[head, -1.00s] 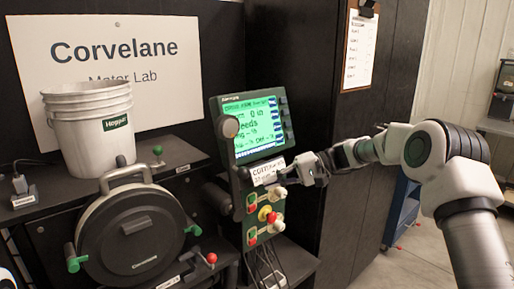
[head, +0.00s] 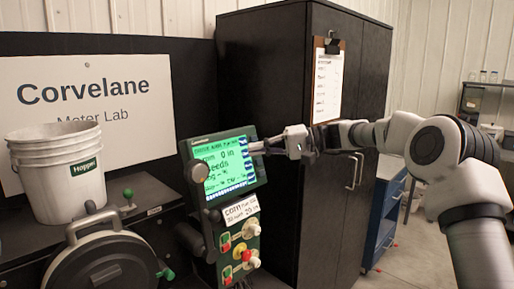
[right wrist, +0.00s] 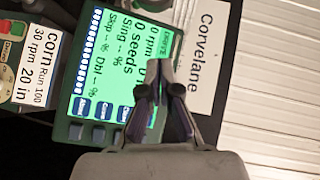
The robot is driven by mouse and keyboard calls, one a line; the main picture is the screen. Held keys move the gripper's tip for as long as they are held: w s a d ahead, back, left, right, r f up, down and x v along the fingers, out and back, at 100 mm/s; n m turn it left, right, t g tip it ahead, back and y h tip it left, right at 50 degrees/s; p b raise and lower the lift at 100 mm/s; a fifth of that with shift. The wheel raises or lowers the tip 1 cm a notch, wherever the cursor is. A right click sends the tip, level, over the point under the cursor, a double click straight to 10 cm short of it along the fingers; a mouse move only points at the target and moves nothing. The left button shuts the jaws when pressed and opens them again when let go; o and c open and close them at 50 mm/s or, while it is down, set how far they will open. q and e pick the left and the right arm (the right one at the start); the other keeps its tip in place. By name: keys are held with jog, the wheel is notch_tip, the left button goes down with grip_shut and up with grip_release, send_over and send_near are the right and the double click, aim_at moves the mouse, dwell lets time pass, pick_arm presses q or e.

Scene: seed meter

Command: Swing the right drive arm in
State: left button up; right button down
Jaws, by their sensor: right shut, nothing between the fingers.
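The black round seed meter (head: 103,262) with its top handle is cut off by the bottom edge of the head view. A green knob (head: 168,273) shows at its right side. No red-knobbed lever is visible now, so I cannot see how the drive arm stands. My right gripper (head: 258,147) is shut and empty at the right edge of the console's green screen (head: 222,164). In the right wrist view the closed fingertips (right wrist: 165,72) overlap the screen (right wrist: 118,75); whether they touch it I cannot tell. My left gripper is not in view.
A control panel with colored buttons (head: 241,251) and a corn label (head: 241,209) hangs below the screen. A white hopper bucket (head: 60,180) stands on the left bench. A black cabinet (head: 270,75) with a clipboard (head: 327,85) stands behind. Floor shows at right.

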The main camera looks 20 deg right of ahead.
jog(key=a+p, duration=0.1)
jog(key=a, duration=0.2)
jog(key=w+a+f+p, duration=0.1)
jog(key=a, duration=0.2)
jog(key=a+f+p, duration=0.1)
jog(key=a, duration=0.2)
jog(key=shift+w+a+f, duration=0.15)
jog(key=shift+w+a, duration=0.15)
jog(key=shift+w, duration=0.05)
